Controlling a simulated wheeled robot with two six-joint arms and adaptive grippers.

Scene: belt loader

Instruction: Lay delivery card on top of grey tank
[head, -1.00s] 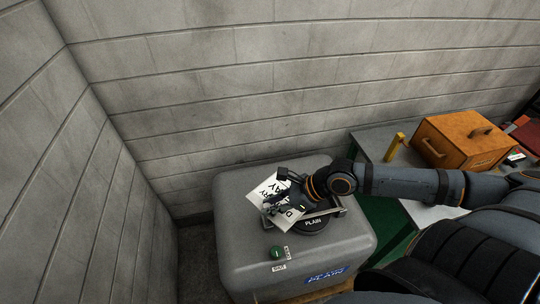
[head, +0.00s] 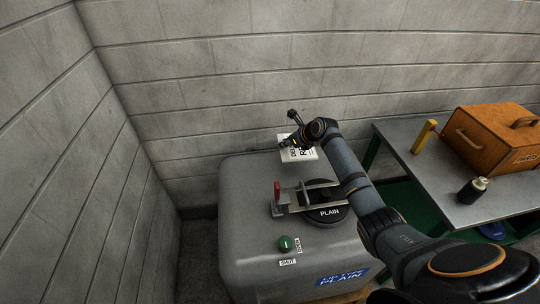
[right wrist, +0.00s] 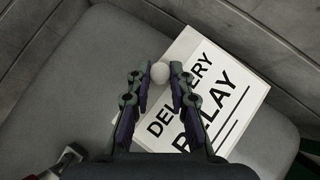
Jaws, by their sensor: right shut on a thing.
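The delivery card (head: 311,154) is white with black lettering and shows at the far edge of the grey tank's (head: 240,220) top. My right gripper (head: 291,144) is at the card. In the right wrist view the fingers (right wrist: 160,78) are closed around a pale round knob at the edge of the card (right wrist: 225,90), with the tank's grey top (right wrist: 75,75) beneath. I cannot tell whether the card touches the tank or hangs just above it. My left gripper is not in view.
A round black "PLAIN" lid (head: 328,213) with a metal clamp and red handle (head: 277,192) stands on the tank, near a green knob (head: 285,243). To the right, a grey table (head: 420,175) holds a wooden box (head: 490,135), a yellow post and a dark bottle (head: 472,190).

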